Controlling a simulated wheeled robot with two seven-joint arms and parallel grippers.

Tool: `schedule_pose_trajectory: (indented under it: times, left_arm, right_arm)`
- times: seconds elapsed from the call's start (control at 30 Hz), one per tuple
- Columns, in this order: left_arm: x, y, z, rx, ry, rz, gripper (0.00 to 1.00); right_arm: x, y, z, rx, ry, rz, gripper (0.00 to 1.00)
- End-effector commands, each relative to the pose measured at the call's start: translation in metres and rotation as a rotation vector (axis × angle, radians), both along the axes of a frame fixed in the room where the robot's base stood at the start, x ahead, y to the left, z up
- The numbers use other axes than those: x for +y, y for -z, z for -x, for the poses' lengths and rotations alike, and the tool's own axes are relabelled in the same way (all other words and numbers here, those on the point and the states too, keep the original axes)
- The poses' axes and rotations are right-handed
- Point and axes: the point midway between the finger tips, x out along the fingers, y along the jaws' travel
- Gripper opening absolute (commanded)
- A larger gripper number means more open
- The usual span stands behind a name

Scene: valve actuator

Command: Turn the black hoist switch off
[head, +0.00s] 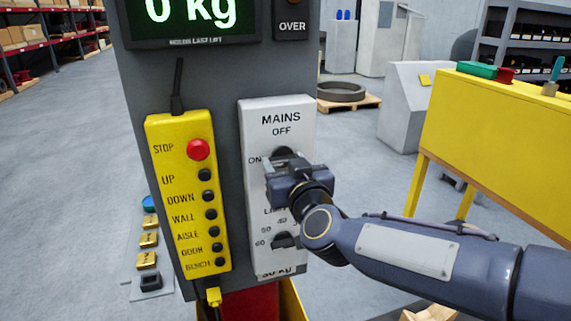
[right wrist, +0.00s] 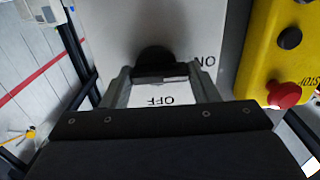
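The black hoist switch (head: 282,152) is a dark rotary knob on the white MAINS panel (head: 281,107), with OFF printed above it and ON to its left. My right gripper (head: 285,163) is in front of the panel and hides most of the knob. In the right wrist view, which is upside down, the knob (right wrist: 156,61) shows between and just beyond the two spread fingers (right wrist: 160,76), with gaps at its sides. The gripper is open. Which mark the knob points to, I cannot tell. My left gripper is not in view.
A yellow pendant (head: 188,239) with a red stop button (head: 198,149) and several black buttons hangs left of the panel. A second black knob (head: 284,240) sits lower on the panel. A weight display (head: 194,18) is above. A yellow bench (head: 503,120) stands right.

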Motion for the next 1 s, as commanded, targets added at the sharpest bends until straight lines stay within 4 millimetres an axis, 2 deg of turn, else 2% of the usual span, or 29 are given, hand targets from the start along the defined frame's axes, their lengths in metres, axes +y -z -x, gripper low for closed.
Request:
schedule_pose_trajectory:
  times: [0.03,0.13,0.57,1.0]
  left_arm:
    - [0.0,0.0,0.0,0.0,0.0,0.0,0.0]
    - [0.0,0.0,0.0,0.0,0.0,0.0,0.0]
    - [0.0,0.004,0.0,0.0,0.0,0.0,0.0]
    - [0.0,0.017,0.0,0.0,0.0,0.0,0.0]
  right_arm:
    - [0.0,0.0,0.0,0.0,0.0,0.0,0.44]
    - [0.0,0.0,0.0,0.0,0.0,0.0,0.32]
    - [0.0,0.001,0.0,0.031,0.001,-0.096,0.32]
    - [-0.002,0.0,0.0,0.149,0.0,-0.457,0.32]
